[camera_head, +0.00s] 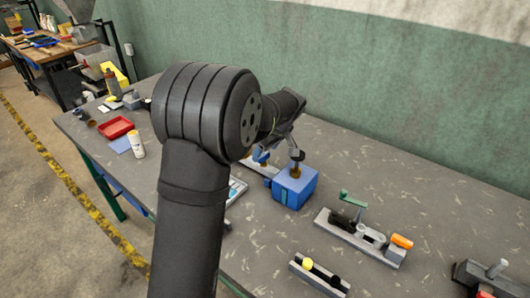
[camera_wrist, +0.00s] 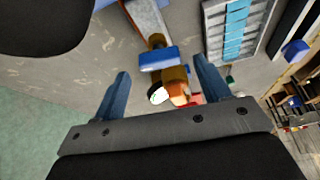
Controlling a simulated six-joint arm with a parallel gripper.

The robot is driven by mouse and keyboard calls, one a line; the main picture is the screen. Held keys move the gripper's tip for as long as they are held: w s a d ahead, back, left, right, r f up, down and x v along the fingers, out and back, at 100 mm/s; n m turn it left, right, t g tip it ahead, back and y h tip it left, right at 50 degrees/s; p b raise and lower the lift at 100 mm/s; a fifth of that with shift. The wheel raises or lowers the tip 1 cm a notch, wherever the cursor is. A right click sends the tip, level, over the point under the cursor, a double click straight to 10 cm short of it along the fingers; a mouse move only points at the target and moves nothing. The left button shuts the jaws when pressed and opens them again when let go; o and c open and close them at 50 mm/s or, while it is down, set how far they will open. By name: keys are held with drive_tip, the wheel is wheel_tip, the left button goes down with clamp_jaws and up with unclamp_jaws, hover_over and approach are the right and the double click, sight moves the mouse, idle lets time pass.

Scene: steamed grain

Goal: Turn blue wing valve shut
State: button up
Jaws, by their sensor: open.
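The blue wing valve shows in the wrist view as a blue crossbar (camera_wrist: 158,58) on a brass-coloured body, with a brown cylindrical part and a white round face near it. My gripper (camera_wrist: 161,68) is open, with one finger on each side of the crossbar and visible gaps to both. I cannot tell how deep the fingers reach around it. In the head view my gripper (camera_head: 280,153) points down beside a blue block (camera_head: 295,188). A small blue part (camera_head: 262,157), likely the valve, shows by the gripper, mostly hidden by my arm.
A fixture with a green handle (camera_head: 352,199) and orange knob (camera_head: 401,242) stands right of the blue block. A bar with a yellow knob (camera_head: 307,264) lies nearer. A red tray (camera_head: 116,128) and white bottle (camera_head: 138,146) stand left. The back right tabletop is clear.

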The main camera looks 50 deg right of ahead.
drive_tip(key=v, duration=1.5)
drive_tip(key=shift+r, duration=0.15)
drive_tip(key=shift+s+a, duration=0.1)
drive_tip(key=shift+s, duration=0.05)
drive_tip(key=c, duration=0.7)
drive_tip(key=m+g, duration=0.4)
drive_tip(key=m, duration=1.4)
approach(263, 155)
drive_tip(key=f, duration=0.8)
drive_tip(key=shift+d+f, duration=0.25)
drive_tip(key=shift+f, duration=0.1)
